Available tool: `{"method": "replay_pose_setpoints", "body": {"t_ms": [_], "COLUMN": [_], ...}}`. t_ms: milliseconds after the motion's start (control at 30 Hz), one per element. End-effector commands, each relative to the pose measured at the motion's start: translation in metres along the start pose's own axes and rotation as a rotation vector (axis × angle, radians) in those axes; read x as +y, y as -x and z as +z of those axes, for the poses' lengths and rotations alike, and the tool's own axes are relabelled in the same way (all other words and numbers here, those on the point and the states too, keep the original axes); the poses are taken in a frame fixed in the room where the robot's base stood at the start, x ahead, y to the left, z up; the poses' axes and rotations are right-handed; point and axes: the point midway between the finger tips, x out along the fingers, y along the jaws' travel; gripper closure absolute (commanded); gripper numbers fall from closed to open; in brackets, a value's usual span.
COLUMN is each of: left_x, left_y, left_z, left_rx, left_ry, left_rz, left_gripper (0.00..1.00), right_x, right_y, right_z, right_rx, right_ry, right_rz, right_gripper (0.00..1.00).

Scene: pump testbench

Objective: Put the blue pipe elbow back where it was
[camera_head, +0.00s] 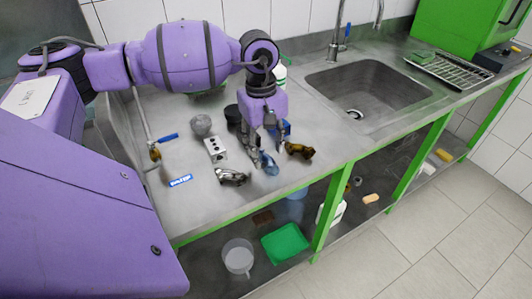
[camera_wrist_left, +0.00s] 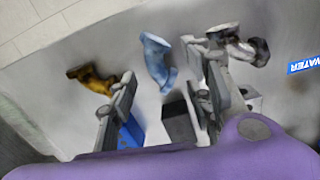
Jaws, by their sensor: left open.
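The blue pipe elbow (camera_head: 269,163) lies on the steel worktop near its front edge; it also shows in the left wrist view (camera_wrist_left: 156,62). My left gripper (camera_head: 268,152) is open above the worktop, with its fingers apart and pointing down at the elbow. In the left wrist view, the elbow shows between and beyond the fingertips (camera_wrist_left: 160,66), and nothing is held. In the head view a finger partly covers the elbow, and whether it touches is unclear. My right gripper is not in view.
A brass elbow (camera_head: 299,150) lies right of the blue one, and a silver elbow (camera_head: 231,177) lies left. A block with holes (camera_head: 216,149), a grey lump (camera_head: 201,125) and a blue-handled valve (camera_head: 155,153) are farther left. The sink (camera_head: 368,93) is at right.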

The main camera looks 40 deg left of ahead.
Motion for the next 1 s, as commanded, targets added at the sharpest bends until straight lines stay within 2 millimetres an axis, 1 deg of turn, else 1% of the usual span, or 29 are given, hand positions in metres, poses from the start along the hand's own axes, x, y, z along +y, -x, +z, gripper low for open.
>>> {"method": "replay_pose_setpoints", "body": {"t_ms": [33,200,300,433,600,1000], "left_x": [0.0,0.0,0.0,0.0,0.0,0.0], "left_y": [0.011,0.049,0.068,0.087,0.098,0.099], "left_z": [-0.001,-0.001,-0.001,-0.001,0.0,0.0], "left_rx": [0.004,0.003,0.002,0.001,0.001,0.0], "left_ry": [0.0,0.001,0.0,0.0,0.0,0.0], "left_rz": [0.002,0.002,0.002,0.001,0.0,-0.001], "left_gripper": [0.54,0.54,0.54,0.54,0.54,0.54], "right_x": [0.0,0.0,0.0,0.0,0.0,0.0], "right_y": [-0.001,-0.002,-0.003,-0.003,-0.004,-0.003], "right_z": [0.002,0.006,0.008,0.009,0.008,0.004], "right_rx": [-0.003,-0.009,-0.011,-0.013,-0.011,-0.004], "right_ry": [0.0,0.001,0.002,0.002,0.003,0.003], "right_rz": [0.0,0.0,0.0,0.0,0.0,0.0], "right_gripper": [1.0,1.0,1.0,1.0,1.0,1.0]}}
